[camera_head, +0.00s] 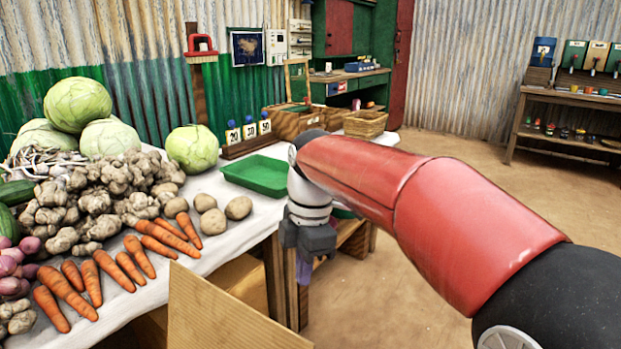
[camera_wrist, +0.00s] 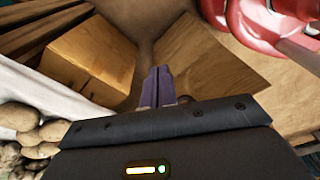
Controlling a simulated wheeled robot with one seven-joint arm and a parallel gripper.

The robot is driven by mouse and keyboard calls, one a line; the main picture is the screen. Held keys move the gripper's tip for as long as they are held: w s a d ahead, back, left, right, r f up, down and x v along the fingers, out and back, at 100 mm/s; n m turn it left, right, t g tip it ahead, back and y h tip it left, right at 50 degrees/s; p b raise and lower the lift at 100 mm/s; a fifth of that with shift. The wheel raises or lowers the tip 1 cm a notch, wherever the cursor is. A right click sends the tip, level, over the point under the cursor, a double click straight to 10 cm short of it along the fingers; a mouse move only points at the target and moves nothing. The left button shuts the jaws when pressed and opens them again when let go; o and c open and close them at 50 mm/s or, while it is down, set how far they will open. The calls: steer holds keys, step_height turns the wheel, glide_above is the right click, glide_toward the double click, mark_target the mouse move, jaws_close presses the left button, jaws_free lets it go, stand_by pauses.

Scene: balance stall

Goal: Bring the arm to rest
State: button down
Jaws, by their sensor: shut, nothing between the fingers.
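My gripper (camera_head: 305,268) hangs pointing down at the end of my red arm, just off the right edge of the vegetable table (camera_head: 236,240) in the head view. In the wrist view my gripper (camera_wrist: 158,86) shows two purple fingers side by side, shut with nothing between them. Below the fingers are the floor and cardboard. My forearm crosses the right half of the head view and hides part of the floor and the table's far right end.
The table holds cabbages (camera_head: 78,105), ginger (camera_head: 105,190), carrots (camera_head: 62,290), potatoes (camera_head: 238,208) and a green tray (camera_head: 256,175). Cardboard (camera_head: 225,312) leans in front. Open floor (camera_head: 480,155) lies to the right.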

steer(key=s+d+f+m+t, duration=0.2)
steer(key=s+d+m+t, duration=0.1)
steer(key=s+d+m, duration=0.5)
steer(key=s+d+f+m+t+h, duration=0.1)
steer(key=s+d+f+m+t, duration=0.2)
steer(key=s+d+m, duration=0.5)
steer(key=d+m, duration=0.2)
steer(key=m, duration=0.5)
steer(key=shift+s+f, duration=0.25)
steer(key=shift+s, duration=0.05)
